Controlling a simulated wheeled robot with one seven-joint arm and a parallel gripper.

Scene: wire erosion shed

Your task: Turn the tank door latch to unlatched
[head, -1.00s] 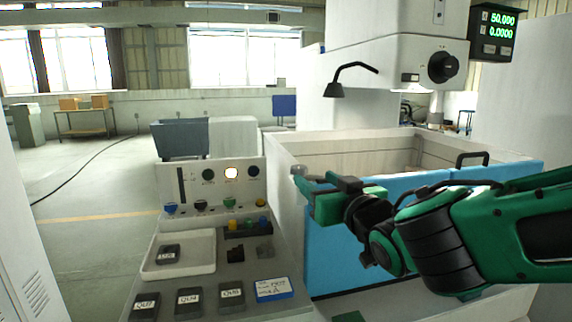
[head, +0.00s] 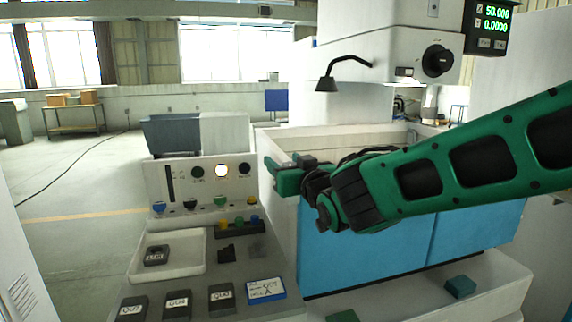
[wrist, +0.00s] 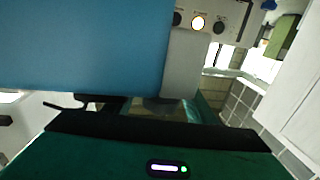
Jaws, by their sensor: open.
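The tank (head: 345,138) is an open white box with blue door panels (head: 355,245) on its front. In the head view my gripper (head: 275,172), green and dark, is at the tank's front left corner, pointing left, and I see nothing held in it. Its jaws are open. I cannot make out the latch in either current view; my gripper and arm cover part of the door's upper edge. In the wrist view the blue door (wrist: 85,45) fills the upper left, and my gripper's green body lies along the bottom.
A control console (head: 200,185) with knobs and a lit lamp stands left of the tank, with a white tray (head: 200,255) and several labelled dark blocks on its top. A black lamp (head: 327,84) hangs above the tank. Green blocks (head: 460,286) lie on the ledge below the door.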

